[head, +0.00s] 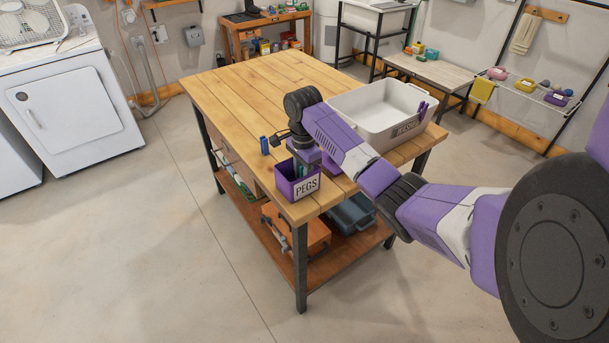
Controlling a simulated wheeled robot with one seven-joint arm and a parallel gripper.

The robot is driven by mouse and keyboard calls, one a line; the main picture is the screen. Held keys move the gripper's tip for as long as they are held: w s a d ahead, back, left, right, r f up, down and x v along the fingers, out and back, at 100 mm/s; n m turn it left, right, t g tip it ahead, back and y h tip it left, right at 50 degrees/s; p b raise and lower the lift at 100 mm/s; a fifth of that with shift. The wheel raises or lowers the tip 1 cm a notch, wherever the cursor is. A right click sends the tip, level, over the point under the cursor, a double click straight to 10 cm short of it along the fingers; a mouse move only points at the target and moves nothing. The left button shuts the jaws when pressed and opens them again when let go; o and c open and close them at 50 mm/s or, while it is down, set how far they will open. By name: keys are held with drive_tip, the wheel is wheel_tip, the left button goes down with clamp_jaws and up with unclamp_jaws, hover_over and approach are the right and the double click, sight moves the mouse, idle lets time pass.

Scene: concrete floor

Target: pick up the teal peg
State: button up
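A small purple box labelled PEGS (306,188) stands on the front corner of the wooden workbench in the head view. A small sliver of teal, likely the teal peg (297,168), shows at the box's opening; most of it is hidden. My gripper (304,167) points down at the box's opening, at the end of my purple arm. Its fingertips are too small and covered to tell whether they are open or shut, or touching a peg. A blue peg (264,145) stands at the workbench's left edge, left of the box.
The bench's left and back top is mostly clear. A lower shelf holds an orange case (306,236). Open floor lies left and front.

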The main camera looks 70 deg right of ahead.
clamp_jaws()
